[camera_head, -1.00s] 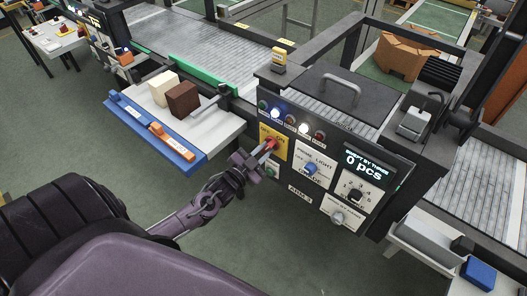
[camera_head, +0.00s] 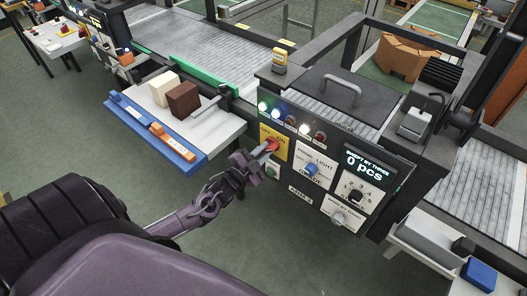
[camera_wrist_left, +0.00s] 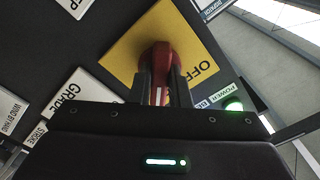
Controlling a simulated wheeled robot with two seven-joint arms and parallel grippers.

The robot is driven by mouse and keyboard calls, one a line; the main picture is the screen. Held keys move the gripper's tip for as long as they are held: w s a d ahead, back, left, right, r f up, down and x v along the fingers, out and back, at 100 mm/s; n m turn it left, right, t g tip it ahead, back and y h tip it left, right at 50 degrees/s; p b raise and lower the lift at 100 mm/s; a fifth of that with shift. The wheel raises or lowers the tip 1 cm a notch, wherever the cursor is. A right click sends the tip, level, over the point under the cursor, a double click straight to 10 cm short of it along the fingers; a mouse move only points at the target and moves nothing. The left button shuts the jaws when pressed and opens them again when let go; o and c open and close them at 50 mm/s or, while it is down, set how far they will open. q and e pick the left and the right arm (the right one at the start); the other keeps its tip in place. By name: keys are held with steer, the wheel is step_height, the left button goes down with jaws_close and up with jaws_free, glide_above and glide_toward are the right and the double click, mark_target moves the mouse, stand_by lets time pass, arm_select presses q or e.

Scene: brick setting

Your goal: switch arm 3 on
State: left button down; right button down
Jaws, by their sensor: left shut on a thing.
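The arm 3 control panel (camera_head: 318,212) stands at the centre right, with "ARM 3" lettered low on it. Its switch is a red handle (camera_head: 272,146) on a yellow plate (camera_head: 282,155) marked OFF and ON. My left gripper (camera_head: 266,151) is shut on the red handle. In the left wrist view the red handle (camera_wrist_left: 157,55) sits between my two dark fingers, in front of the yellow plate (camera_wrist_left: 195,50). The fingers and gripper body hide part of the handle and plate. My right gripper is not in view.
A side shelf (camera_head: 205,135) with a cream block (camera_head: 163,90) and a brown block (camera_head: 183,98) lies left of my gripper.

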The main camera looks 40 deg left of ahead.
arm_select(q)
steer(key=c, duration=1.4)
jaws_free()
steer(key=shift+o, duration=0.2)
steer(key=shift+s+f, duration=0.1)
steer(key=shift+s, duration=0.4)
steer(key=s+b, duration=0.1)
steer(key=s, duration=0.6)
steer(key=shift+a, duration=0.3)
steer(key=shift+w, duration=0.1)
